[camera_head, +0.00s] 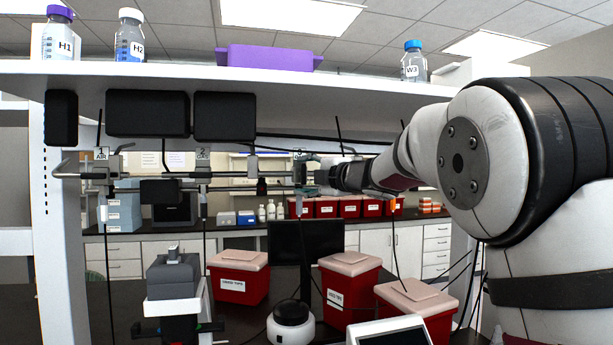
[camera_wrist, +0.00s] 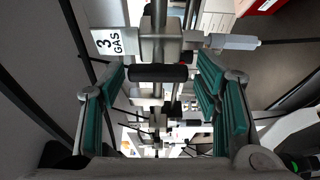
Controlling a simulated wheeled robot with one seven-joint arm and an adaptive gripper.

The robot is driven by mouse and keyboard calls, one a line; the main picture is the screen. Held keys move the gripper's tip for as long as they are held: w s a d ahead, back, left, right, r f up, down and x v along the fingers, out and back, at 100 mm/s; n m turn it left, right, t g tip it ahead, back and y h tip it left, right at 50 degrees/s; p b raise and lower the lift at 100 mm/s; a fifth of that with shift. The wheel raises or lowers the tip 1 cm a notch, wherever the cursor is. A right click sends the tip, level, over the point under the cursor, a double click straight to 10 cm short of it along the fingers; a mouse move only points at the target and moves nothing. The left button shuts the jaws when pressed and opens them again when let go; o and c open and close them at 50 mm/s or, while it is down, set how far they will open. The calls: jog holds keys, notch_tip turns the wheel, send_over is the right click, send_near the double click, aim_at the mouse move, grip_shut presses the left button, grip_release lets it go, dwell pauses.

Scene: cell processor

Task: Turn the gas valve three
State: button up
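Gas valve three shows in the wrist view as a grey metal body (camera_wrist: 157,45) on a pipe, beside a white label (camera_wrist: 115,42) reading "3 GAS". Its short black handle (camera_wrist: 158,73) lies crosswise in the picture. My gripper (camera_wrist: 160,76) is open, with one teal-padded finger on each side of the handle and visible gaps at both sides. In the head view, my gripper (camera_head: 318,174) is at valve three (camera_head: 299,172) on the horizontal pipe under the shelf. The arm comes from the right. The fingers are too small there to tell contact.
Valve one (camera_head: 100,172) and valve two (camera_head: 202,175) are on the same pipe at left. The white shelf (camera_head: 350,88) is above. Red bins (camera_head: 238,284), a monitor (camera_head: 307,243) and a white-and-black device (camera_head: 291,322) stand below. Thin hoses hang around the pipe.

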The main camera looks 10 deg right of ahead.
jog(key=shift+s+d+r, duration=0.1)
jog(key=shift+s+d, duration=0.1)
jog(key=shift+s, duration=0.15)
jog(key=v, duration=1.1)
jog(key=shift+s, duration=0.2)
jog(key=s+d+f+m+g+h+b, duration=0.1)
jog(key=s+d+f+m+h, duration=0.1)
jog(key=s+f+m+h, duration=0.45)
jog(key=s+d+f+m+g+h, duration=0.1)
jog(key=s+d+m+h, duration=0.2)
jog(key=s+m, duration=0.5)
jog(key=s+a+f+m+g+y, duration=0.1)
jog(key=s+a+f+m+g, duration=0.3)
jog(key=s+f, duration=0.5)
jog(key=s+a+f+m+g+y, duration=0.1)
jog(key=s+a+f+m+g, duration=0.3)
jog(key=s+f, duration=0.6)
jog(key=shift+s+a+f+g+b, duration=0.45)
jog(key=shift+s+a, duration=0.35)
jog(key=shift+a, duration=0.25)
